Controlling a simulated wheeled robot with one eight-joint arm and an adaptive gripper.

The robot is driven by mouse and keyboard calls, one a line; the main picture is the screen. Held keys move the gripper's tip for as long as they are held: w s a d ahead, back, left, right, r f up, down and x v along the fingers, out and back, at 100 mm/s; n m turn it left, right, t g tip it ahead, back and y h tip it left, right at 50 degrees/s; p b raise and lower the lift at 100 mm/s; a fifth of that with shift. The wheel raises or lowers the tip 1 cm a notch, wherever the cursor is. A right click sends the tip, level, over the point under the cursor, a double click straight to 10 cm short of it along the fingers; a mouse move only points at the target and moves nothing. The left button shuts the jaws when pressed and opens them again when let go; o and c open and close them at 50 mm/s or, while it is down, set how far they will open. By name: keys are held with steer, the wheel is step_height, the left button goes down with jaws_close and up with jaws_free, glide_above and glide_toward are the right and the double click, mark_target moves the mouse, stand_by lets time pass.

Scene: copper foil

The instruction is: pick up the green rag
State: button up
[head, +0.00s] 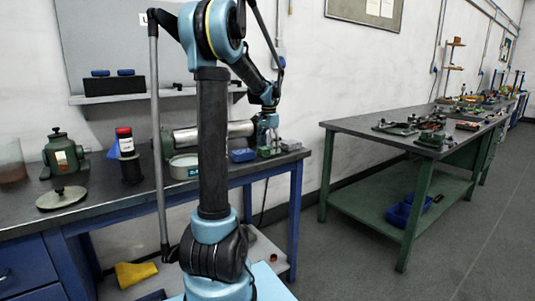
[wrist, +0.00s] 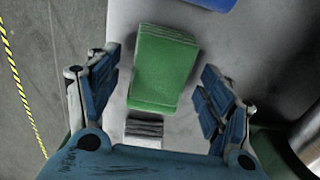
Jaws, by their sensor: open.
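The green rag (wrist: 162,68) shows in the wrist view as a folded, layered green block lying on the grey bench top. My gripper (wrist: 160,92) is open, with one blue-padded finger to the left of the rag and one to the right. Gaps show between both fingers and the rag, and nothing is held. In the head view my gripper (head: 268,138) points down over the right end of the near bench. The rag is small and hard to make out there among the gripper and nearby items.
A small grey striped block (wrist: 145,130) lies beside the rag, towards my gripper's palm. A blue object (wrist: 212,3) lies beyond the rag. The near bench (head: 110,205) also holds a green pot (head: 62,155) and a dark spool (head: 129,165). A second bench (head: 360,126) stands right.

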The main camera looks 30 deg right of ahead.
mark_target(268, 147)
steer(key=shift+f, duration=0.4)
steer(key=c, duration=1.1)
steer(key=shift+r, duration=0.1)
steer(key=shift+c, duration=0.2)
step_height(268, 147, up, 10)
steer(key=shift+f, duration=0.1)
